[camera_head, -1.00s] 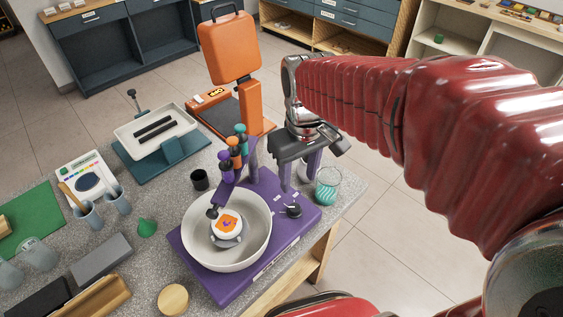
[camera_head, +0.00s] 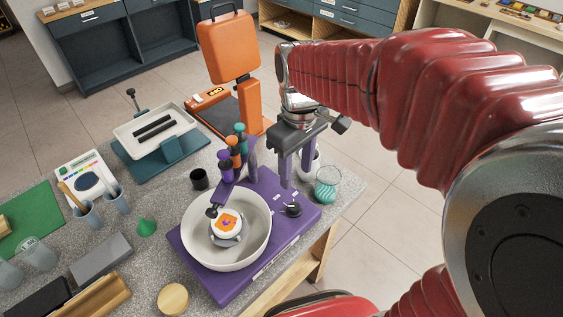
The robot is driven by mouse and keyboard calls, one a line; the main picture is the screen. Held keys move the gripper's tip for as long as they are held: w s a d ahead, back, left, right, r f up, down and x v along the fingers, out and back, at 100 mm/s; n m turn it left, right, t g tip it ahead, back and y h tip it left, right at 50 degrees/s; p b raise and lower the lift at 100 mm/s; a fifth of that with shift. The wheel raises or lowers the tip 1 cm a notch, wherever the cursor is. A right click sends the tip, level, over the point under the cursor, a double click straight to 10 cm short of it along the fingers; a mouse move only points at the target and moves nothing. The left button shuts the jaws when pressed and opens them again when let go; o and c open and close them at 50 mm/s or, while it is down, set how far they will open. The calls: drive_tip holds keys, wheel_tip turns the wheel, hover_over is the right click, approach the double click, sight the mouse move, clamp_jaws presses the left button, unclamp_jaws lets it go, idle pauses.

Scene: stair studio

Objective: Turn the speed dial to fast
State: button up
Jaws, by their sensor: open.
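The speed dial (camera_head: 292,209) is a small black knob on the right part of a purple machine base (camera_head: 248,262). Small white labels sit on the base around the dial; I cannot read them or tell the dial's setting. I see no clear contact with the dial. A white bowl (camera_head: 194,231) on the base holds a white piece with an orange and purple top (camera_head: 227,222).
A glass beaker with green contents (camera_head: 326,187) stands close to the right of my gripper. Purple, orange and teal bottles (camera_head: 232,155) rise behind the bowl. An orange press (camera_head: 228,50) stands at the back. A black cup (camera_head: 199,180) is left of the bottles.

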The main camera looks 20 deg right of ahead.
sight(294, 206)
wheel_tip(294, 206, down, 13)
idle(0.6)
drive_tip(key=shift+c, duration=0.5)
drive_tip(key=c, duration=0.9)
